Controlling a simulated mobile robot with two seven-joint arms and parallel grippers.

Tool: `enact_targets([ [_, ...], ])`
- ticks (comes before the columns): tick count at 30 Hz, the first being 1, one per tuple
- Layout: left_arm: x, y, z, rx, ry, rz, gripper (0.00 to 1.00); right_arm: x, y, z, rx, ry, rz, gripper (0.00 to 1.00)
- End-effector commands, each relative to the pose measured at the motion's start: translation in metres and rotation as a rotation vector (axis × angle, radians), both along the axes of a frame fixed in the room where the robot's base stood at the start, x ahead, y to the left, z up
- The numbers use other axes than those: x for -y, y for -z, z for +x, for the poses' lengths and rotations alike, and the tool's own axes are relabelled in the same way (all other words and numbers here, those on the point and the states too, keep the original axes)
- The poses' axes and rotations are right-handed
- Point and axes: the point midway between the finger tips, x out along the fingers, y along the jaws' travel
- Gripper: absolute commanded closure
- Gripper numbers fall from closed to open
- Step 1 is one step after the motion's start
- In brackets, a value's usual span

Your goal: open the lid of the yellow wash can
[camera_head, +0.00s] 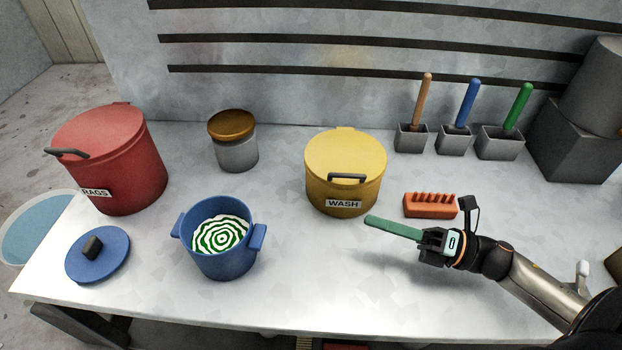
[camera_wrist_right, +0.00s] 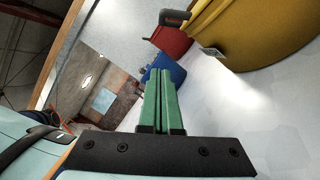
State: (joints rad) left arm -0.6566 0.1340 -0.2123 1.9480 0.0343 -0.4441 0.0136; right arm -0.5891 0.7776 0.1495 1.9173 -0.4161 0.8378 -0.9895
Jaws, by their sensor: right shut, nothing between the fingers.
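The yellow wash can (camera_head: 322,195) stands on the bench at centre, with a "WASH" label on its front. Its yellow lid (camera_head: 346,152) is down on top, with a dark bar handle (camera_head: 346,178) at the front edge. My right gripper (camera_head: 368,219) is in front of the can and to its right, with its green fingers pointing left; they are shut and empty. In the right wrist view the shut fingers (camera_wrist_right: 161,90) point up the picture, and the can (camera_wrist_right: 265,45) is at top right, apart from them. My left gripper is not in view.
A blue pot (camera_head: 222,262) with a green-and-white pattern inside, its blue lid (camera_head: 98,256), a red rags can (camera_head: 135,165) and a jar (camera_head: 236,152) stand left. An orange rack (camera_head: 430,206) lies right of the can. Tool holders (camera_head: 410,138) line the back. The front centre is clear.

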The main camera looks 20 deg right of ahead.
Motion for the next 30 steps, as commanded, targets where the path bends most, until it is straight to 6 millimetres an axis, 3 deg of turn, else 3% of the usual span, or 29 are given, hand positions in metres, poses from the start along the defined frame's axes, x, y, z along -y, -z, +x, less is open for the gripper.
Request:
enact_targets([
  [8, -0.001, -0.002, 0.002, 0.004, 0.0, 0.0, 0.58, -0.018, -0.005, 0.012, 0.018, -0.014, -0.011, 1.0],
  [22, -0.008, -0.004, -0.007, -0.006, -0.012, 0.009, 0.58, -0.079, -0.016, 0.061, 0.016, -0.01, -0.009, 1.0],
  [30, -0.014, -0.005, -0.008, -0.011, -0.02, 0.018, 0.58, -0.051, -0.029, 0.073, 0.011, -0.008, -0.012, 1.0],
])
